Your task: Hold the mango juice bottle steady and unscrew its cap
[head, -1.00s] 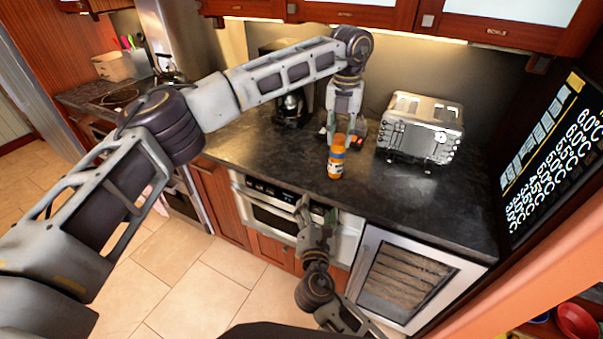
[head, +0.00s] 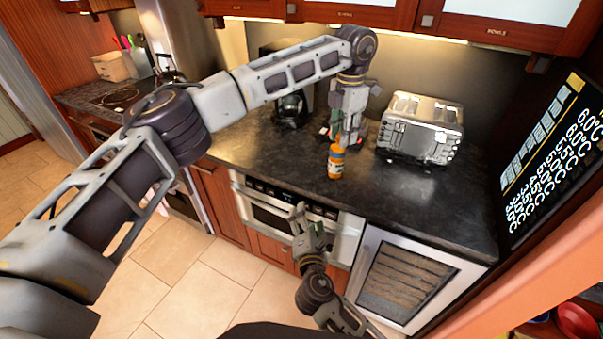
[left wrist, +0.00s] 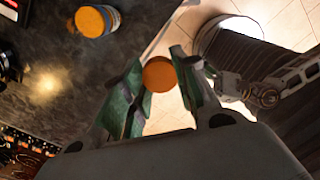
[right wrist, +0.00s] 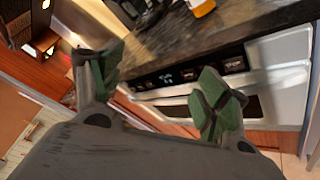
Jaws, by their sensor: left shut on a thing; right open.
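The mango juice bottle (head: 335,163), orange with a pale blue label, stands upright on the dark counter. It shows from above in the left wrist view (left wrist: 92,22) and partly in the right wrist view (right wrist: 201,7). My left gripper (head: 338,136) is just behind and above it in the head view. In the left wrist view it is shut on a round orange cap (left wrist: 158,74), apart from the bottle. My right gripper (head: 313,222) is open and empty, in front of the counter and below its top; its spread fingers show in the right wrist view (right wrist: 160,85).
A silver toaster (head: 420,128) stands right of the bottle, and a coffee maker (head: 291,106) behind left. The counter's right front is clear.

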